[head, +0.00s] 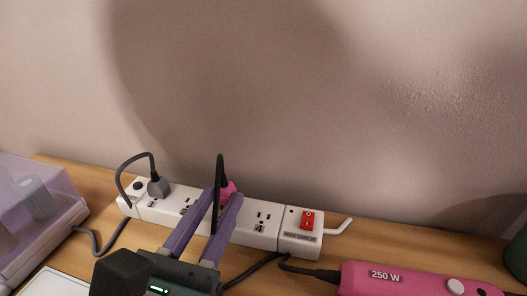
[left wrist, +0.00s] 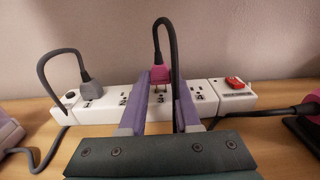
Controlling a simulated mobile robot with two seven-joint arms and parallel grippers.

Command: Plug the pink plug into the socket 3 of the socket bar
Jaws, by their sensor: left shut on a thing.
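The white socket bar (head: 262,238) lies along the wall at the back of the wooden top. Its sockets carry numbers; 3 (left wrist: 161,100) and 4 show in the left wrist view. My left gripper (head: 228,196) is shut on the pink plug (head: 229,188), over the bar at socket 3. In the left wrist view the pink plug (left wrist: 159,75) sits between the purple fingertips, its metal prongs visible below it and pointing at the bar. Its dark cord loops up and back toward me. In the head view a finger and the cord partly hide the plug. My right gripper is not in view.
A grey plug (head: 158,187) sits in socket 1. The bar's right end has a red switch (head: 308,220) and a white cord. A pink device marked 250 W (head: 410,281) lies front right. A translucent lilac-lidded container (head: 45,195) stands at the left.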

